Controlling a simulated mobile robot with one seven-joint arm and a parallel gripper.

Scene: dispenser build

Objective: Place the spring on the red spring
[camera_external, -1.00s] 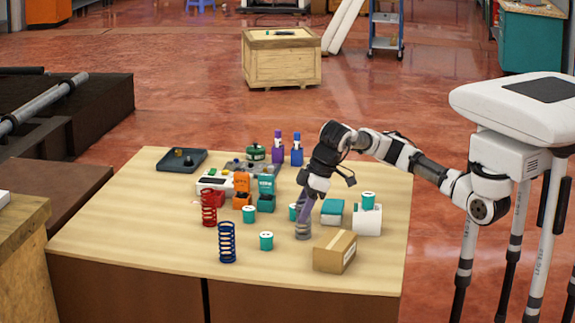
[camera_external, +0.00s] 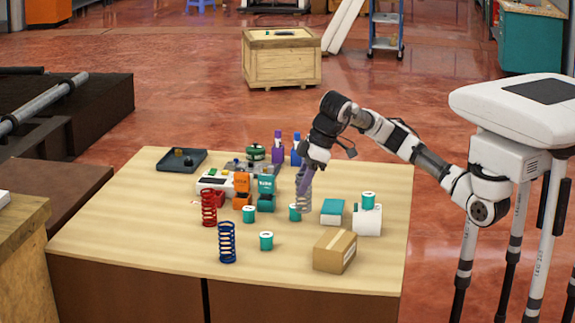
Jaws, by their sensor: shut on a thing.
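A red spring (camera_external: 209,208) stands upright on the table, left of the middle. A blue spring (camera_external: 227,242) stands upright nearer the front edge. My gripper (camera_external: 303,178) points down to the right of the red spring and is shut on a grey spring (camera_external: 304,198). The grey spring hangs roughly upright and seems to be above the tabletop. The fingers partly cover its upper part.
Teal-and-white pots (camera_external: 266,241) stand around the middle. Orange and teal bins (camera_external: 241,184) are behind the red spring. A dark tray (camera_external: 181,160) lies back left. The table's left front is clear.

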